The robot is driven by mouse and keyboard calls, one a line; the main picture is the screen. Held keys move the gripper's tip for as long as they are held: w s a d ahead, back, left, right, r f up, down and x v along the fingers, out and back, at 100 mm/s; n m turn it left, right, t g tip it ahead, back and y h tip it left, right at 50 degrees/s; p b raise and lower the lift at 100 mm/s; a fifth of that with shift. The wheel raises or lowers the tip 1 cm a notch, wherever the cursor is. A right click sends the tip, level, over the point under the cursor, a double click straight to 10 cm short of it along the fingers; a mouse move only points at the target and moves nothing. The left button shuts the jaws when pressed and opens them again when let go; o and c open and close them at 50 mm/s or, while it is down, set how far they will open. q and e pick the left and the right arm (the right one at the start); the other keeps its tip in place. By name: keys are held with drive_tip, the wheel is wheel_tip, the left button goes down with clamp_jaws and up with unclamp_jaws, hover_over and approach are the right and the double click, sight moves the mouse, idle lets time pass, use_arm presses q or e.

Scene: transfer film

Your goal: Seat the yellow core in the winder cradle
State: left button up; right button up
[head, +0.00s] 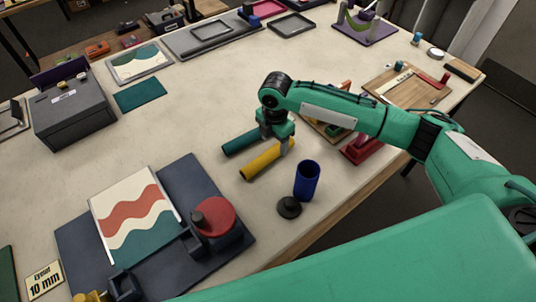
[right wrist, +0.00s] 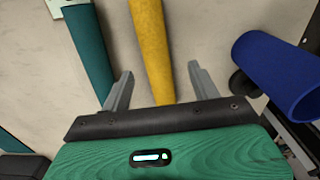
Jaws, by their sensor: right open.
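The yellow core (head: 262,162) is a plain cylinder lying on the pale table, beside a teal cylinder (head: 242,140). My right gripper (head: 281,146) is over its right part, pointing down. In the right wrist view the yellow core (right wrist: 150,45) runs between the two open fingers of the right gripper (right wrist: 160,88), with a gap on each side. I cannot tell for certain which fixture is the winder cradle; a purple-based stand (head: 366,30) with uprights and a green curved strip is at the far right. My left gripper is not in view.
A blue open cup (head: 307,181) and a black round cap (head: 289,207) stand right of the core. A dark blue board (head: 208,179) with a striped picture and red disc lies at front left. A grey box (head: 72,118) is at left.

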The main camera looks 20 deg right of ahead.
sight(273, 150)
drive_tip(key=shift+a+f+p, duration=0.1)
drive_tip(key=shift+f+p, duration=0.4)
drive_tip(key=shift+f, duration=0.1)
drive_tip(key=f, duration=0.1)
drive_tip(key=f+p, duration=0.1)
drive_tip(key=f, duration=0.1)
drive_tip(key=shift+w+f, duration=0.2)
drive_tip(key=shift+f, duration=0.4)
drive_tip(key=c, duration=1.1)
drive_tip(key=shift+r, duration=0.1)
